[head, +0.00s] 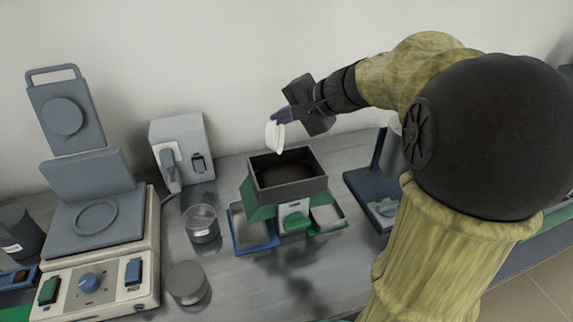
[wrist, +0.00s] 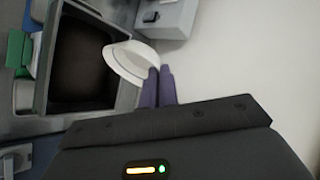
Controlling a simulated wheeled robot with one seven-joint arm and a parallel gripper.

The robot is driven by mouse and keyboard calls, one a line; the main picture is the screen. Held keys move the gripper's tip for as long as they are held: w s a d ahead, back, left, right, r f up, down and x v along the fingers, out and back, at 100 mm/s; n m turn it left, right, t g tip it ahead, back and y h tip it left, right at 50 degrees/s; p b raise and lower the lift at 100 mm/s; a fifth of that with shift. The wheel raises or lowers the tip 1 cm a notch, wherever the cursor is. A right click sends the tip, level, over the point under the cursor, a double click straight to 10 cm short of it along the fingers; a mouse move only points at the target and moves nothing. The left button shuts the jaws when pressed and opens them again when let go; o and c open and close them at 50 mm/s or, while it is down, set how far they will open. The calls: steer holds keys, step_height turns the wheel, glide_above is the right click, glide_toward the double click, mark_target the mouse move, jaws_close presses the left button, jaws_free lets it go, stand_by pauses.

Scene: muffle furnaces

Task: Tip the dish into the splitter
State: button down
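The white dish (head: 274,135) is held tilted on its side, above the back edge of the splitter. It also shows in the wrist view (wrist: 128,60), pinched at its rim. My gripper (head: 284,116) has purple fingers and is shut on the dish. The splitter (head: 290,190) is a dark square hopper on a green body with a green handle at its front. Its opening is just below and in front of the dish. The inside of the hopper looks dark brown, and I cannot tell what the dish holds.
A blue tray (head: 252,247) and a green-edged tray (head: 327,216) sit at the splitter's two sides. A balance-like device (head: 95,215) is further left, and a grey box device (head: 182,150) is behind.

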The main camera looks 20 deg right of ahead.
mark_target(269, 124)
steer(key=shift+w, duration=0.1)
steer(key=shift+a+r+p, duration=0.2)
steer(key=shift+a+p, duration=0.35)
steer(key=shift+p, duration=0.3)
steer(key=shift+w+f+g+h+p, duration=0.1)
steer(key=shift+g+h+p, duration=0.4)
steer(key=shift+p, duration=0.5)
steer(key=a+h+p, duration=0.1)
steer(key=p, duration=0.3)
steer(key=shift+w+f+n+g, duration=0.1)
steer(key=shift+w+n+g, duration=0.05)
steer(key=shift+n+g, duration=0.15)
steer(key=shift+h+p, duration=0.3)
steer(key=shift+w+a+p, duration=0.15)
steer(key=shift+a+p, duration=0.2)
steer(key=shift+p, duration=0.65)
steer(key=shift+f+h, duration=0.25)
steer(key=shift+h, duration=0.05)
steer(key=shift+w+a+r+g+p, duration=0.15)
steer(key=shift+g+p, duration=0.25)
steer(key=shift+p, duration=0.75)
steer(key=h+p, duration=0.1)
steer(key=p, duration=0.4)
steer(key=w+a+f+g+h+p, duration=0.1)
steer(key=p, duration=0.4)
steer(key=shift+a+n, duration=0.25)
steer(key=shift+n, duration=0.05)
